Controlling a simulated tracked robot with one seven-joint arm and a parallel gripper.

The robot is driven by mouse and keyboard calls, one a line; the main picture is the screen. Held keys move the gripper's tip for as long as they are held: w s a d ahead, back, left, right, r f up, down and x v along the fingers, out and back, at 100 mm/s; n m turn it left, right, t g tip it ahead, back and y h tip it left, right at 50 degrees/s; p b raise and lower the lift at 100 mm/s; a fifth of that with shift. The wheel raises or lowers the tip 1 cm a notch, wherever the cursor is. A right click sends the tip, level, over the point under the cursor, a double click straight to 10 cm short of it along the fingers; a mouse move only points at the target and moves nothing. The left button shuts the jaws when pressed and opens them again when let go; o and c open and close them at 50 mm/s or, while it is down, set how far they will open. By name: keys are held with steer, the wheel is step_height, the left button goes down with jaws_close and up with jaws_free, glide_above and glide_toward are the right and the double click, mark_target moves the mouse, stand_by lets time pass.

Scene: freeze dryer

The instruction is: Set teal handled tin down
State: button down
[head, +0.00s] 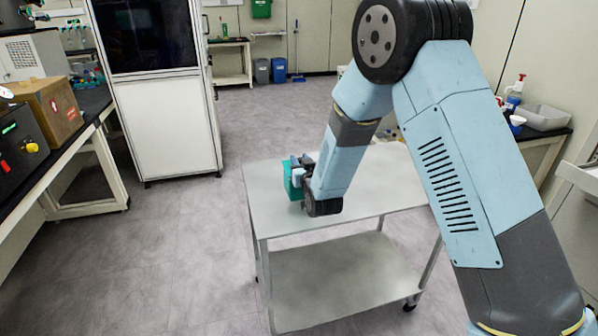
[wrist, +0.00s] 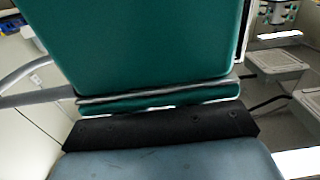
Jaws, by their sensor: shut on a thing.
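The teal handled tin (head: 293,180) is at my gripper (head: 303,167), over the left part of the metal cart's top (head: 270,207). In the wrist view the tin's teal side (wrist: 135,45) fills the upper middle, with a grey wire handle along its lower edge. My gripper's dark finger pad (wrist: 160,130) lies close against it. My gripper is shut on the tin. My arm hides part of the tin in the head view, and I cannot tell whether its base touches the cart.
The cart has a lower shelf (head: 345,280) and wheels. A tall white cabinet (head: 165,130) with a dark window stands at the back left. A bench (head: 60,165) with a cardboard box (head: 52,108) is at left. The cart's top looks bare around the tin.

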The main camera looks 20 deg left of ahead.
steer(key=shift+w+a+f, duration=0.1)
steer(key=shift+a+f, duration=0.05)
steer(key=shift+f, duration=0.15)
step_height(320, 180, down, 3)
steer(key=shift+w+a+f, duration=0.1)
steer(key=c, duration=0.8)
jaws_free()
steer(key=v, duration=1.2)
